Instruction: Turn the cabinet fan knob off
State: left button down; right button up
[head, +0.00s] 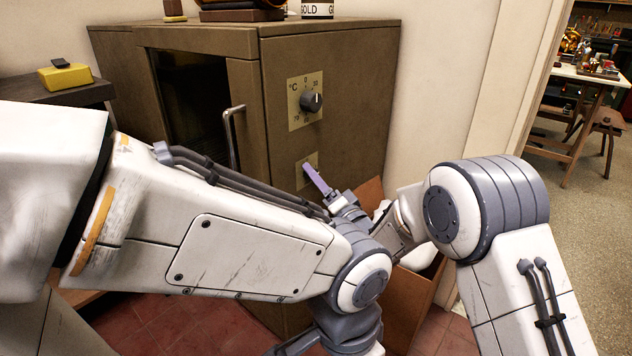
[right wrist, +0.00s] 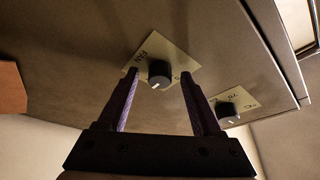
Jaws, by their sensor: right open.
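The fan knob (right wrist: 158,74) is a dark round knob with a white pointer mark, on a pale plate (right wrist: 143,57) lettered FAN. In the right wrist view it sits between the fingertips of my right gripper, with the fingers open on either side. The pointer slants to the lower left there. In the head view my right gripper (head: 314,178), with purple fingers, reaches to the small lower plate (head: 301,178) on the cabinet (head: 345,130); it hides the fan knob. I cannot tell whether the fingers touch the knob. My left gripper is out of view.
A temperature knob (head: 311,102) is above the fan plate and also shows in the right wrist view (right wrist: 226,112). The cabinet door handle (head: 231,135) is to the left. A cardboard box (head: 408,305) stands beside the cabinet, close under my right forearm.

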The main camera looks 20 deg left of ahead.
grip_shut()
jog(key=shift+w+d+f+n+g+y+b, duration=0.2)
jog(key=shift+n+g+y+b, duration=1.1)
jog(key=shift+n, duration=2.85)
jog(key=shift+w+r+n+g+y+b, duration=0.1)
jog(key=shift+w+n+g+y+b, duration=0.4)
jog(key=shift+n+g+b, duration=2.5)
jog(key=shift+w+d+f+n+g+y+b, duration=0.15)
jog(key=shift+n+g+y, duration=0.7)
jog(key=shift+n, duration=4.5)
jog(key=shift+s+r, duration=0.1)
grip_release()
